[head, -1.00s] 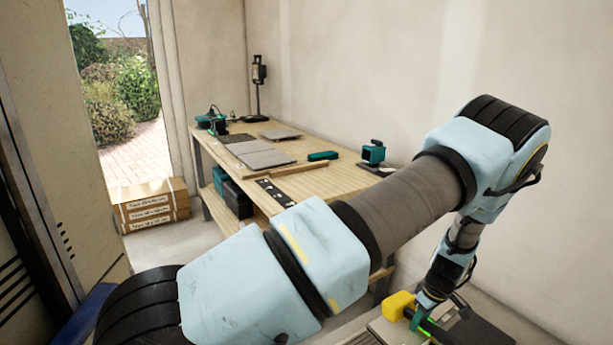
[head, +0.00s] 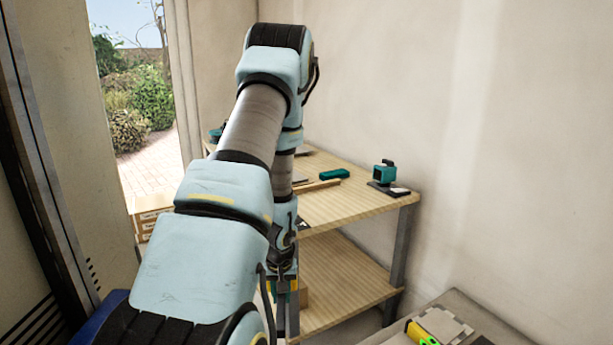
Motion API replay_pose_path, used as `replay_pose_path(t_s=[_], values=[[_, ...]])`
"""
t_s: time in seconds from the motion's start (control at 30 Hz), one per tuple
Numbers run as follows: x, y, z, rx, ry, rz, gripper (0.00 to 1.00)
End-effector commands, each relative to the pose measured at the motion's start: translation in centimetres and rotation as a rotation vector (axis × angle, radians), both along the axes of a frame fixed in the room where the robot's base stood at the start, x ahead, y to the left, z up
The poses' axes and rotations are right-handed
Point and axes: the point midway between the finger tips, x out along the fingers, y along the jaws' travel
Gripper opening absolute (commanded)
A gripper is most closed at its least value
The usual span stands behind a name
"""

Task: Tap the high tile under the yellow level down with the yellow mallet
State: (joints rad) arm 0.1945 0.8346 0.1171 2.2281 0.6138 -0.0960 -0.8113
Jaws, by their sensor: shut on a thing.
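My gripper (head: 286,292) hangs at the lower middle of the head view, in front of the workbench's lower shelf. It is shut on the yellow mallet (head: 272,286). Only small yellow parts of the mallet show around the fingers, and my arm hides the rest. The yellow level (head: 424,335) lies at the bottom right edge on a grey tiled surface (head: 450,321), with a bright green part showing. The mallet is well to the left of the level and apart from it. Which tile is high cannot be told from here.
A wooden workbench (head: 350,205) with a lower shelf (head: 345,290) stands behind my arm. It carries a teal tool (head: 383,173) and a teal box (head: 334,174). Cardboard boxes (head: 147,212) stand by the open doorway at left. A plain wall bounds the right.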

Motion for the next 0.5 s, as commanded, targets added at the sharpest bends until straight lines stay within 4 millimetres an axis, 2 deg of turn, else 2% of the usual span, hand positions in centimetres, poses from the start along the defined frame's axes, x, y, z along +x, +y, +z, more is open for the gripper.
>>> replay_pose_path(t_s=[0.03,0.2,0.5], values=[[-0.7,1.2,0.8,0.0,-0.001,-0.016,0.0],[-2.1,3.1,1.7,0.0,-0.002,-0.065,0.0],[-2.3,3.3,1.7,0.0,-0.002,-0.074,0.0]])
